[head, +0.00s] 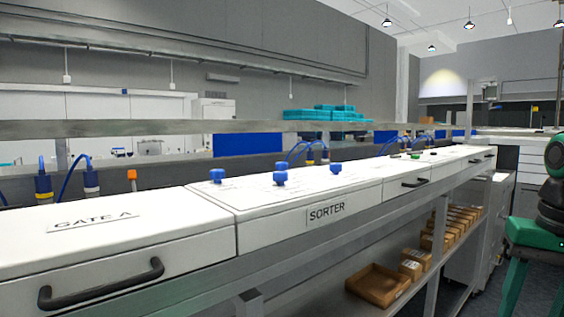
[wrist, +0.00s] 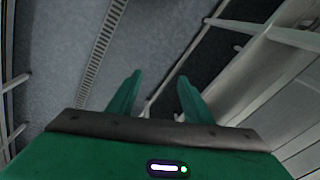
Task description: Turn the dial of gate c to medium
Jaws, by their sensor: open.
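The sorter (head: 300,196) is a white box on the bench in the head view, with its name on the front. Several blue dials stand on its top: one at the left (head: 217,175), one at the front (head: 280,178) and one at the right (head: 336,168). Their markings are too small to read, so I cannot tell which is gate c's or where each points. My gripper (wrist: 156,95) is open and empty in the wrist view, over the floor and away from the dials. In the head view only part of my arm shows at the right edge.
A metal rail (head: 130,128) runs behind the bench. Small cartons (head: 412,268) and an open box (head: 378,285) lie on the shelf below. Floor at the right is partly clear.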

